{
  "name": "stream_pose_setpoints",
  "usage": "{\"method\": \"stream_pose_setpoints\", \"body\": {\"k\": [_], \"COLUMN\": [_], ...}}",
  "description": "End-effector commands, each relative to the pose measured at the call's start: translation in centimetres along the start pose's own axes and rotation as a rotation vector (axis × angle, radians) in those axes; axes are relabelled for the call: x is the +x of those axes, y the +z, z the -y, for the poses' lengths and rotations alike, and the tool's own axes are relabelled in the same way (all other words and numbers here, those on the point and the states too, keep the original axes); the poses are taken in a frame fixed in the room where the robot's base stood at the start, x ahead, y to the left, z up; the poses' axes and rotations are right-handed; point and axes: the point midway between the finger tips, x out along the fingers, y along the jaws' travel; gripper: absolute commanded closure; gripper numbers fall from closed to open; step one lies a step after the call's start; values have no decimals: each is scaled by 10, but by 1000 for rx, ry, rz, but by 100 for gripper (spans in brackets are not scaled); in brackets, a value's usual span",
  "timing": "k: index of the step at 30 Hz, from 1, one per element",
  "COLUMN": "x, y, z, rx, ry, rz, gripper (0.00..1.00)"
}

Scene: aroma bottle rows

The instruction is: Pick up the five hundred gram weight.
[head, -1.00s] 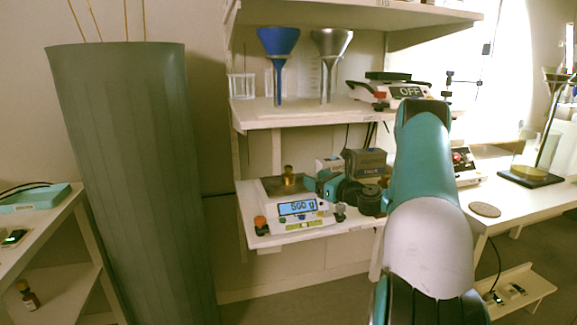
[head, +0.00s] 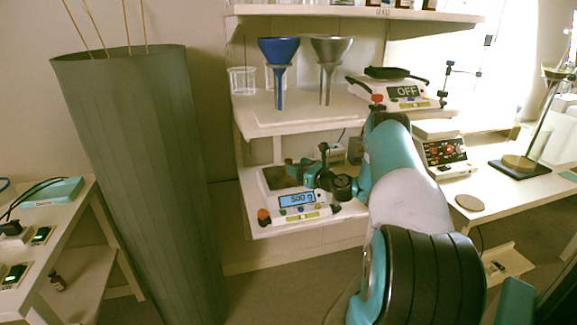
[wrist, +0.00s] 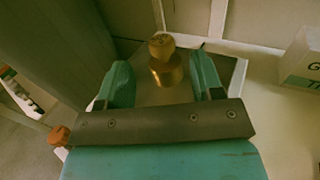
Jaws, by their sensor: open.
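The five hundred gram weight is a brass cylinder with a knob (wrist: 165,62). In the wrist view it stands upright on the dark metal pan (wrist: 232,75) of a balance, just beyond and between my fingertips. My gripper (wrist: 160,80) is open, with one teal finger to each side of the weight's near side. The balance (head: 297,208) on the lower shelf reads 500 g.
Blue and grey funnels (head: 279,52) stand on the shelf above. A box (wrist: 301,62) stands right of the pan in the wrist view. A tall grey-green bin (head: 135,170) stands left of the shelves.

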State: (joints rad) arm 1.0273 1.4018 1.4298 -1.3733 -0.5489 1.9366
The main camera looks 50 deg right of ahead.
Motion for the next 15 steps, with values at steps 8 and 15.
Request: {"method": "stream_pose_setpoints", "body": {"k": [8, 15], "x": [37, 53], "y": [-2, -3], "z": [1, 2], "rx": [-3, 1], "ry": [3, 0], "rz": [2, 1], "gripper": [39, 39]}}
